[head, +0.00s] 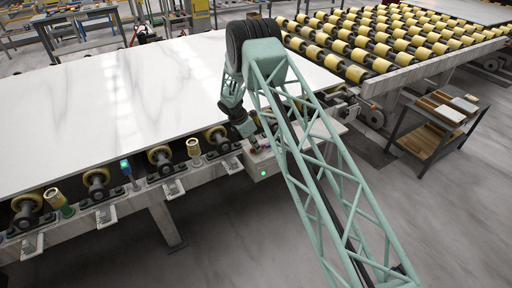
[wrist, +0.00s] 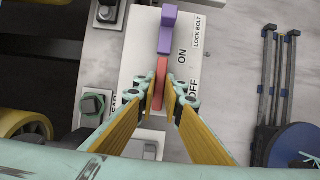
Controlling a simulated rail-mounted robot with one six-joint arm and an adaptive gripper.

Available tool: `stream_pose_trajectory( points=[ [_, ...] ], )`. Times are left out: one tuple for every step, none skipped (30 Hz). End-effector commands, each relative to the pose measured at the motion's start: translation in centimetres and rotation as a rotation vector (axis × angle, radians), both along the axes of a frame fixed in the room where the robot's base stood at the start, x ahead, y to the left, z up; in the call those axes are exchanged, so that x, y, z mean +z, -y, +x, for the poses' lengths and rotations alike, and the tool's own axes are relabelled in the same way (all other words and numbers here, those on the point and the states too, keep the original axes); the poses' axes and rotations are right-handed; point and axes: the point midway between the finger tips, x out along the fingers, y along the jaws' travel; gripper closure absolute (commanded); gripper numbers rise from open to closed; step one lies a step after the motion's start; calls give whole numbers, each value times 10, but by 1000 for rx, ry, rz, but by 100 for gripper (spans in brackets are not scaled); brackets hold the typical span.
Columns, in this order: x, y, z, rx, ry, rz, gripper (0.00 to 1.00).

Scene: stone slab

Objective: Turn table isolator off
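The isolator is on a pale panel in the wrist view, with a red lever (wrist: 161,80) beside the printed words ON and OFF. A purple piece (wrist: 166,30), near the LOCK BOLT label (wrist: 198,32), stands at the lever's upper end. My gripper (wrist: 165,98) has its yellow-padded fingers apart, one on each side of the red lever. I cannot tell whether either finger touches it. In the head view my gripper (head: 252,146) is low over the grey box (head: 262,166) at the table's edge; the lever is largely hidden there.
A large white slab (head: 130,90) lies on the roller table beside my arm.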

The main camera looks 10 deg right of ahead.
Motion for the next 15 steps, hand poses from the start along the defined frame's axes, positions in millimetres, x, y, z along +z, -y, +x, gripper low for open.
stream_pose_trajectory(
  points=[
    [0, 0, 0, 0, 0, 0, 98],
    [0, 0, 0, 0, 0, 0, 100],
    [0, 0, 0, 0, 0, 0, 100],
    [0, 0, 0, 0, 0, 0, 100],
    [0, 0, 0, 0, 0, 0, 100],
    [0, 0, 0, -1, -1, 0, 100],
    [0, 0, 0, -2, 0, 0, 100],
    [0, 0, 0, -4, 0, 0, 100],
    [0, 0, 0, -9, 0, 0, 100],
    [0, 0, 0, -12, 0, 0, 100],
    [-1, 0, 0, -17, 0, 0, 100],
    [-1, 0, 0, -26, 0, 0, 100],
    [-1, 0, 0, -33, 1, 0, 100],
    [-1, -1, 1, -41, 1, 0, 100],
    [-1, -1, 1, -54, 1, 0, 100]
  ],
)
